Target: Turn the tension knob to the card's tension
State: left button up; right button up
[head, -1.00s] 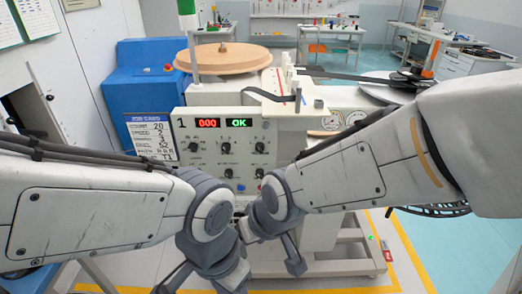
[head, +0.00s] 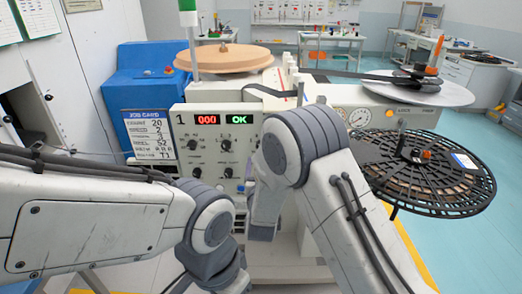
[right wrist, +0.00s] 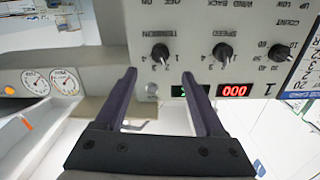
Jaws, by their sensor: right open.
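The tension knob (right wrist: 160,52) is a black knob with a light pointer on the grey panel, seen upside down in the right wrist view; its exact setting is too small to tell. My right gripper (right wrist: 159,74) is open and empty, facing the panel, its two fingertips on either side of the knob's line and seemingly short of it. In the head view my right arm hides this knob.
The speed knob (right wrist: 222,50) and count knob (right wrist: 280,54) sit beside the tension knob. The red 000 display (head: 207,119) and green OK display (head: 240,120) are on the panel. A black reel (head: 430,172) stands right, a wooden disc (head: 225,58) behind.

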jog(key=w+p, duration=0.1)
jog(key=w, duration=0.7)
jog(key=shift+w, duration=0.25)
grip_shut()
